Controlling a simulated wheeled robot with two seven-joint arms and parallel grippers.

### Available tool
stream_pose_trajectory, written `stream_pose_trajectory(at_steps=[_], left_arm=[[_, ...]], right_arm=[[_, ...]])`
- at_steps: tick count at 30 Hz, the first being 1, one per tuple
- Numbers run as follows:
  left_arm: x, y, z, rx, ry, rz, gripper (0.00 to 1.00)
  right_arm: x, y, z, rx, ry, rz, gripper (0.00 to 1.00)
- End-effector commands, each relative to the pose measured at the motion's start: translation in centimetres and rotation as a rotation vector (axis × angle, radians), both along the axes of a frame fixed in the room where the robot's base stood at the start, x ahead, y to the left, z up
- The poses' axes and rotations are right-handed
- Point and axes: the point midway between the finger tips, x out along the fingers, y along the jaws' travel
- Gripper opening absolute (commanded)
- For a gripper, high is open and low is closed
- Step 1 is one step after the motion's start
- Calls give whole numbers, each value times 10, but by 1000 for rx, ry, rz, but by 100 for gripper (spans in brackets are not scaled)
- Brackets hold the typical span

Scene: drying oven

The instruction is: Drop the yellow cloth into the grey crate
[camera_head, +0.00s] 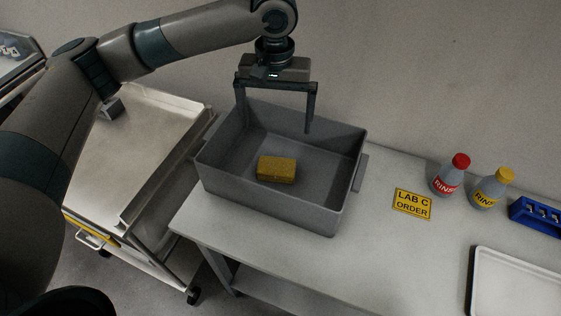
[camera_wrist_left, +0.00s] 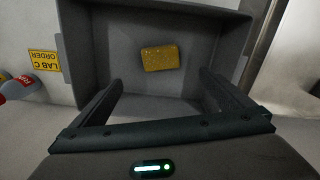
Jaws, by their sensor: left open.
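The yellow cloth (camera_head: 277,168) is a small folded block lying on the floor of the grey crate (camera_head: 275,212). In the left wrist view the cloth (camera_wrist_left: 160,58) also lies on the crate floor (camera_wrist_left: 205,88), apart from the walls. My left gripper (camera_head: 274,120) is open and empty, with its fingers spread over the back part of the crate, above and behind the cloth. It does not touch the cloth. My right gripper is not in view.
The crate stands on a light table (camera_head: 370,262). To its right are a yellow "LAB C ORDER" sign (camera_head: 412,204), a red-capped bottle (camera_head: 451,175), a yellow-capped bottle (camera_head: 491,188), a blue rack (camera_head: 538,216) and a white tray (camera_head: 520,285). A metal cart (camera_head: 135,150) stands left.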

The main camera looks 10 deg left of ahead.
Motion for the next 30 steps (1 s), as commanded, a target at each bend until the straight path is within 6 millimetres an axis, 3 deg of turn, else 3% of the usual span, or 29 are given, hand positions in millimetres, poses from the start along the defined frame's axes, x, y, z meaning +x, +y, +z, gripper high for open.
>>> stream_pose_trajectory(at_steps=[8, 16, 24, 30], left_arm=[[1, 0, 38, -1, -4, 0, 99], [1, -1, 93, -2, -4, 0, 99], [1, 0, 143, -1, -3, 0, 99], [0, 0, 161, 0, -2, -1, 99]], right_arm=[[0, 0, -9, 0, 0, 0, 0], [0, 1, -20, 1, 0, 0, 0], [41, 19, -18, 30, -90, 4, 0], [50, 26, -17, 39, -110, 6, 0]])
